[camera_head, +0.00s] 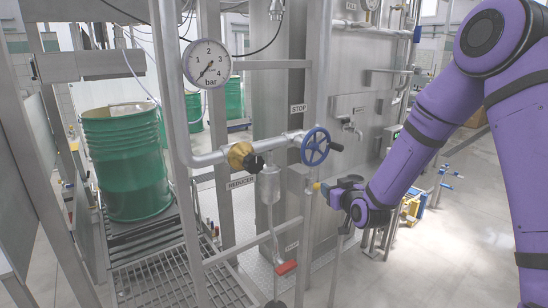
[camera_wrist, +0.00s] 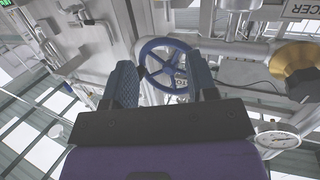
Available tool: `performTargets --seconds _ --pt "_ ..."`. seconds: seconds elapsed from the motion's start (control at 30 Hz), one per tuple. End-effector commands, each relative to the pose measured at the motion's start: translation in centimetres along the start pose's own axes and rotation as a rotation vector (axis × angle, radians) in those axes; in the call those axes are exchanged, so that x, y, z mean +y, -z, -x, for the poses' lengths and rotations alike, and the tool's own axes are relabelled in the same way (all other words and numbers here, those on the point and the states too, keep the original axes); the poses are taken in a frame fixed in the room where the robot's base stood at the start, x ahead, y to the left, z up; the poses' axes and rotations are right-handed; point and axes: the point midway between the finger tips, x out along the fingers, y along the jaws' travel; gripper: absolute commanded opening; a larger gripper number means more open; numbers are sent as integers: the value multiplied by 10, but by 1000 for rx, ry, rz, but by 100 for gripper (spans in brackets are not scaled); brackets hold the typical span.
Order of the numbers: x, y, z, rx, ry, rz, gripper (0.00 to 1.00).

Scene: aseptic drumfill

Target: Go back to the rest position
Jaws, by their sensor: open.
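My gripper (camera_head: 322,189) is at the end of my purple arm, in the middle right of the head view, a little below and right of a blue handwheel (camera_head: 315,147) on a pipe. In the wrist view my gripper (camera_wrist: 162,85) has its two dark fingers wide apart with nothing held between them. The blue handwheel (camera_wrist: 163,64) shows beyond and between the fingertips. The gripper looks apart from the wheel, though the exact distance is hard to tell.
A pressure gauge (camera_head: 206,64), a yellow-and-black fitting (camera_head: 240,156) and steel pipes stand left of the wheel. A green drum (camera_head: 126,165) stands on rollers (camera_head: 150,240) at left. Open floor (camera_head: 440,255) lies at right.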

Motion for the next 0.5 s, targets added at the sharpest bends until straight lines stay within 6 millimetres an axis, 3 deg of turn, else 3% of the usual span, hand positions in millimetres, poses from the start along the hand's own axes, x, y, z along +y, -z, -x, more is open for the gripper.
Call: performTargets --seconds 0.1,0.27,0.5 --pt "3 28 17 -75 4 30 52" --pt "9 57 44 -181 -6 55 52" --pt "16 94 99 -339 -38 67 52"
